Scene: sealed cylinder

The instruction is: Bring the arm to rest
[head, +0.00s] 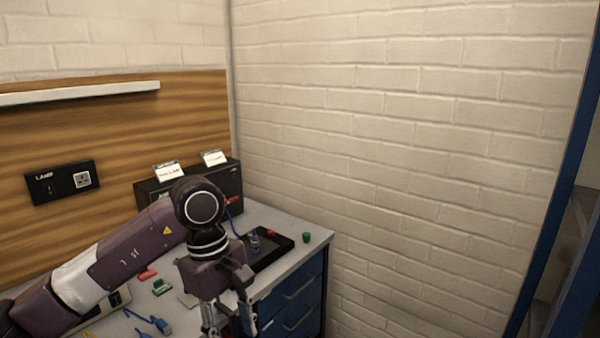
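My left arm comes in from the lower left and reaches over the workbench. My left gripper (228,322) hangs downward at the front edge of the bench, in front of the blue drawers. Its fingers run to the bottom edge of the picture, and I cannot make out whether they are open or shut. I see nothing clearly held in it. My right gripper is not in view.
The grey workbench (312,238) holds a black tray (285,247), a green cap (306,237), and red (147,274) and green (162,287) pieces. A blue cable (155,322) lies at front left. Black boxes (228,188) stand behind. Blue drawers (297,290) sit below.

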